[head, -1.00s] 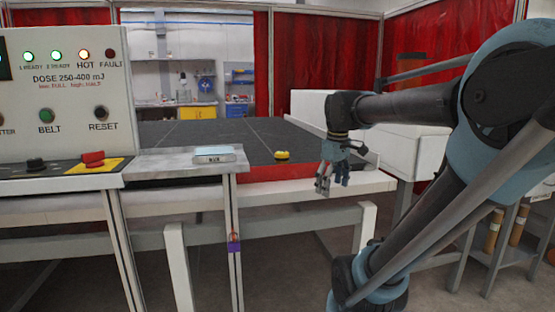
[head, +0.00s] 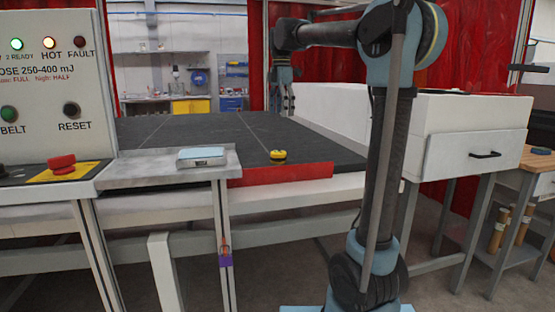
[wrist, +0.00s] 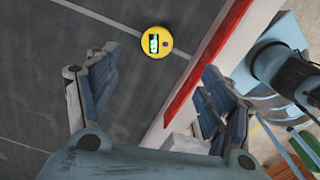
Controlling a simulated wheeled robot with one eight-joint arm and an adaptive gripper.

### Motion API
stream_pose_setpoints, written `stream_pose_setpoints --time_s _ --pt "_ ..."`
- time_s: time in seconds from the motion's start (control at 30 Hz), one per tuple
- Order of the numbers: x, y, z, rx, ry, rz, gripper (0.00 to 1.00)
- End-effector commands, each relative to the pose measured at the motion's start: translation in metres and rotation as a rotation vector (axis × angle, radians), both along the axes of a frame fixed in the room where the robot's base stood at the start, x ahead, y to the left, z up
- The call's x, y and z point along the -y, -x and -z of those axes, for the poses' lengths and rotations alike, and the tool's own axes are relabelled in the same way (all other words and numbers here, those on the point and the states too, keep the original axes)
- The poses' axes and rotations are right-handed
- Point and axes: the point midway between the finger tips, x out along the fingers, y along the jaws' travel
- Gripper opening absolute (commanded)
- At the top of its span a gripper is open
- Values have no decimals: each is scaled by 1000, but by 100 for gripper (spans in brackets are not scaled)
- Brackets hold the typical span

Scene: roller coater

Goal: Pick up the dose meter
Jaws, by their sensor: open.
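The dose meter is a yellow round puck (head: 278,155) lying on the dark belt near its front edge, just behind the red strip. In the wrist view the puck (wrist: 157,42) shows a small lit screen and a dark button, beyond the fingertips. My gripper (head: 285,98) hangs fingers down above the belt, up and near the puck in the head picture. In the wrist view my gripper (wrist: 161,62) is open, its fingers wide apart with nothing between them. The puck is not touched.
A red strip (head: 285,174) edges the belt front. A white device (head: 202,155) lies on the metal ledge at left, beside the control panel (head: 50,90). A white housing (head: 465,125) with a drawer bounds the right. The belt (head: 190,130) around the puck is clear.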

Motion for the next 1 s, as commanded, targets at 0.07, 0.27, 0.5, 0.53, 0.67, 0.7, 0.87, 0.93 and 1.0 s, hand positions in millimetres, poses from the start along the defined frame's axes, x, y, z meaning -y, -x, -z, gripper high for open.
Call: stream_pose_setpoints --time_s 0.07,0.27,0.5,0.53,0.67,0.7,0.87,0.93,1.0 --pt "-4 0 7 -1 0 -11 74" --pt "-8 1 41 -1 0 -16 74" --pt "-10 2 83 0 0 -17 74" --pt "-10 2 88 0 0 -17 74" --pt "-10 2 107 0 0 -17 74" --pt "-10 2 111 0 0 -17 74" --pt "-10 2 120 0 0 -16 74" --pt "-10 2 123 0 0 -16 74" --pt "-10 1 131 0 0 -16 74"
